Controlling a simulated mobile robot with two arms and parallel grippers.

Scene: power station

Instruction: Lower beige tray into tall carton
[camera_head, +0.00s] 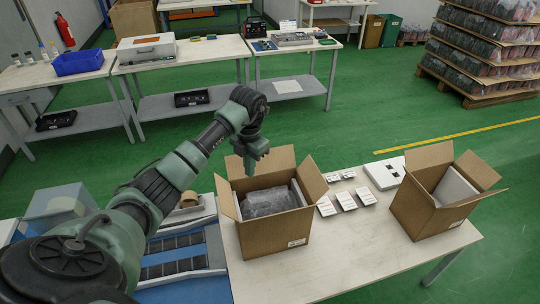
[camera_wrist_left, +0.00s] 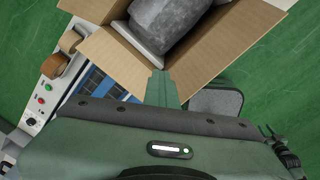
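A brown carton (camera_head: 262,236) stands open on the near table, its flaps spread. A grey, plastic-wrapped bundle (camera_head: 268,201) lies inside; in the left wrist view the bundle (camera_wrist_left: 168,25) has a pale tray-like edge (camera_wrist_left: 136,36) beside it. A second brown carton (camera_head: 418,212) stands open at the right, with a pale beige-white panel or tray (camera_head: 455,187) tilted in its opening. My left gripper (camera_head: 250,167) is at the first carton's back left corner, pointing down. In the left wrist view its fingers (camera_wrist_left: 162,88) look together, with nothing visible between them. My right gripper is out of view.
Several small white boxes (camera_head: 345,201) and a flat white box (camera_head: 384,173) lie between the cartons. A blue-and-black fixture (camera_head: 180,256) and a tape roll (camera_head: 189,199) are at the left. The table's front middle (camera_head: 350,265) is clear.

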